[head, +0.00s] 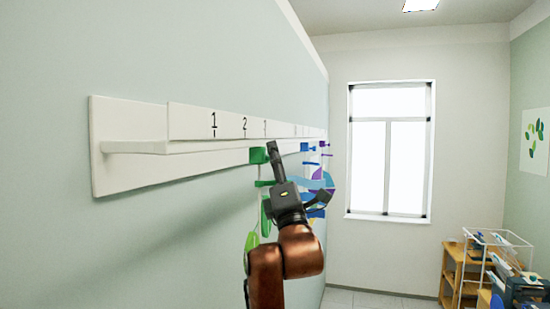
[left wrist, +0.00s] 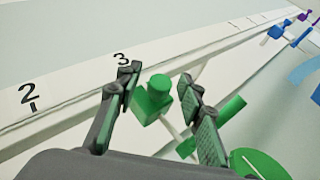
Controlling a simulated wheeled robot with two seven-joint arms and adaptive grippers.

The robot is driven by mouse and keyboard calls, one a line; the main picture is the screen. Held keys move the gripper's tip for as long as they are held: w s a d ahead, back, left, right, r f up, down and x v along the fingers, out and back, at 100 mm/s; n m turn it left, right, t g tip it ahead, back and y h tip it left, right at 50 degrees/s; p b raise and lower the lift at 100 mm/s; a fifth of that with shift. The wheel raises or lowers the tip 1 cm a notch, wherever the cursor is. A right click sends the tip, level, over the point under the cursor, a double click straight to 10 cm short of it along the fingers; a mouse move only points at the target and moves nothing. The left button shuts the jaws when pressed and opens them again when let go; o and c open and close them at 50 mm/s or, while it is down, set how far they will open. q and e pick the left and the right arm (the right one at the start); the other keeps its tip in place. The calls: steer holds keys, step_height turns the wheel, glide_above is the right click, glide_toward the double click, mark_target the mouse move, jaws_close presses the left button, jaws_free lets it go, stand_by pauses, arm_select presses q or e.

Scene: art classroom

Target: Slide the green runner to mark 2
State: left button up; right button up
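The green runner (head: 258,155) hangs on the white wall rail (head: 130,149), close to mark 3 (head: 265,128) and farther along than mark 2 (head: 244,126). In the left wrist view the runner (left wrist: 154,101) shows its round knob, a little to the right of the 3 (left wrist: 122,58); the 2 (left wrist: 30,94) is farther left. My left gripper (left wrist: 160,83) is open, with one finger on each side of the runner and narrow gaps visible. In the head view the left gripper (head: 299,170) covers part of what hangs below the runner. My right gripper is not in view.
Blue (head: 307,147) and purple (head: 324,144) runners sit farther along the rail, with coloured pieces hanging below them. The rail from mark 2 to its near end looks clear. A wooden shelf (head: 452,275) stands far right, beyond the window (head: 390,150).

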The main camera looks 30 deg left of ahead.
arm_select(q)
steer(key=shift+c, duration=0.2)
jaws_close()
stand_by(0.4)
